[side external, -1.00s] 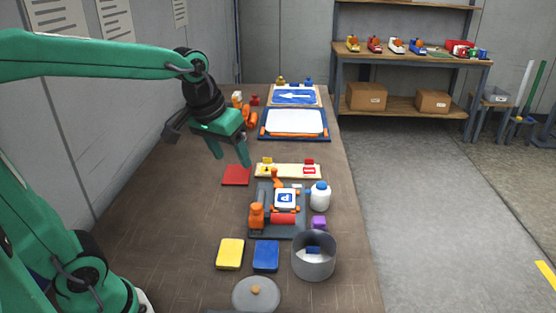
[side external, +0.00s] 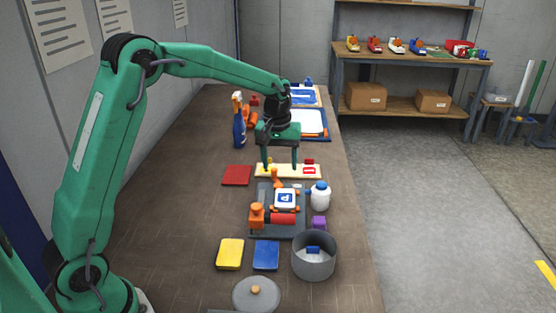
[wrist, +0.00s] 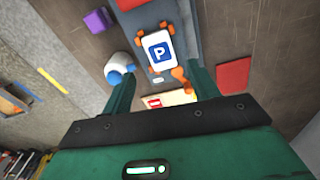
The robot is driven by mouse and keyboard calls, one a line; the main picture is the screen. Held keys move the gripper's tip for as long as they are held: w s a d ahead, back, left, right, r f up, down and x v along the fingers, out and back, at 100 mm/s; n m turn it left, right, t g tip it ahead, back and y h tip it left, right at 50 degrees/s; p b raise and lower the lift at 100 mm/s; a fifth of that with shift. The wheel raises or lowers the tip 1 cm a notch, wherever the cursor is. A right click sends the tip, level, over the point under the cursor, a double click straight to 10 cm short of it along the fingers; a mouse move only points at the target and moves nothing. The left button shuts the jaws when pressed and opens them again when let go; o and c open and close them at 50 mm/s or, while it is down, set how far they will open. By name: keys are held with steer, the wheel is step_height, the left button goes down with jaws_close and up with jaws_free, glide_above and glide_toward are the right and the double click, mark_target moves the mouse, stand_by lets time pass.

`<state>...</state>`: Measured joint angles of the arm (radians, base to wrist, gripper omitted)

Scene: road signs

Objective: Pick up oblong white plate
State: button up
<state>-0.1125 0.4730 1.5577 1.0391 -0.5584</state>
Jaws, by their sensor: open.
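A small oblong white plate (wrist: 158,79) with a dark mark lies at the end of the grey fixture, by the blue P sign (wrist: 160,50), in the wrist view. It shows as a small pale piece (side external: 297,186) in the side view. My gripper (side external: 280,167) points down with its fingers apart and empty, over the cream strip behind the fixture. In the wrist view my gripper (wrist: 163,78) has one finger on each side of the plate in the picture. I cannot tell its exact height above it.
An orange clamp (side external: 275,176) stands close to the plate. A white bottle (side external: 320,197) is to the right. The cream strip (side external: 287,174) bears small yellow and red signs. A grey pot (side external: 314,261) stands nearer. The table's left side is mostly clear.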

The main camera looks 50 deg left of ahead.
steer(key=n, duration=0.1)
glide_above(285, 198)
steer(key=shift+g, duration=0.4)
step_height(285, 198, down, 6)
steer(key=shift+a, duration=0.15)
steer(key=shift+f, duration=0.1)
steer(key=shift+f, duration=3.8)
steer(key=c, duration=0.6)
steer(key=shift+c, duration=0.2)
steer(key=shift+r, duration=0.2)
